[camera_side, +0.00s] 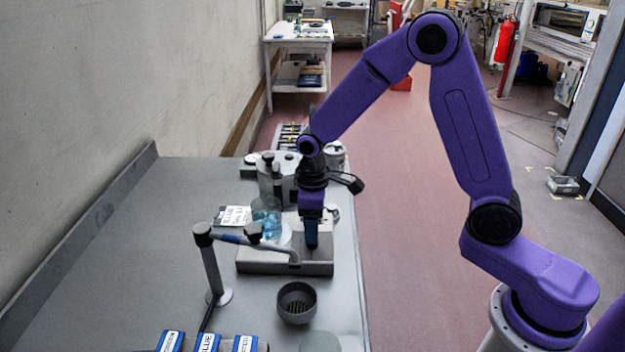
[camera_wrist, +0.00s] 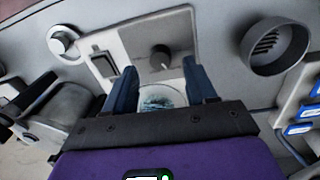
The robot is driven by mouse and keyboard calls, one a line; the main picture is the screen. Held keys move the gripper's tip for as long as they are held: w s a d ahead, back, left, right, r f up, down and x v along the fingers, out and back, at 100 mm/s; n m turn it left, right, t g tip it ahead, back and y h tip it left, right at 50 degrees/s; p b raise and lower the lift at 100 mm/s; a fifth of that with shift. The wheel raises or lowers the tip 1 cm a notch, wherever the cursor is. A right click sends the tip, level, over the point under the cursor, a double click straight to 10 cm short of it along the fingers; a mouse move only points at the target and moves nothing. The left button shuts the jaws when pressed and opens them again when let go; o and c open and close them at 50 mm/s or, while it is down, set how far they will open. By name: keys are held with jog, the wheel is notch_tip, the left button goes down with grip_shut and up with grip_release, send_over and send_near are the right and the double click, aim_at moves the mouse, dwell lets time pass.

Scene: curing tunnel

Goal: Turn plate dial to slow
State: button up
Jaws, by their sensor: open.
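A grey stirring plate (camera_side: 262,264) stands on the bench, and its front panel (camera_wrist: 134,40) shows in the wrist view. A dark round dial (camera_wrist: 160,56) is on that panel, beside a dark rocker switch (camera_wrist: 103,63). I cannot read any dial marks or its setting. A flask of blue liquid (camera_side: 266,217) is on or by the plate; it also shows between my fingers in the wrist view (camera_wrist: 160,99). My gripper (camera_side: 311,245) points down over the plate's right part. In the wrist view my gripper (camera_wrist: 158,70) is open and empty, its fingertips apart, one on each side of the dial's line.
A grey slotted cup (camera_side: 297,303) stands in front of the plate. A stand (camera_side: 211,265) with a bent arm reaches across the plate's left side. Blue-labelled boxes (camera_side: 207,343) lie at the front. The bench's left half is clear.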

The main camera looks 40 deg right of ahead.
notch_tip(320, 180, up, 14)
jog(key=shift+s+a, duration=0.2)
jog(key=shift+a, duration=0.05)
dwell(0.3)
jog(key=s+d+f+n, duration=0.2)
jog(key=s, duration=1.1)
jog(key=s+d+f+n, duration=0.2)
jog(key=s+d, duration=0.1)
jog(key=s, duration=1.1)
jog(key=shift+s+f+y, duration=0.3)
jog(key=shift+f+y, duration=0.05)
jog(key=shift+y, duration=0.05)
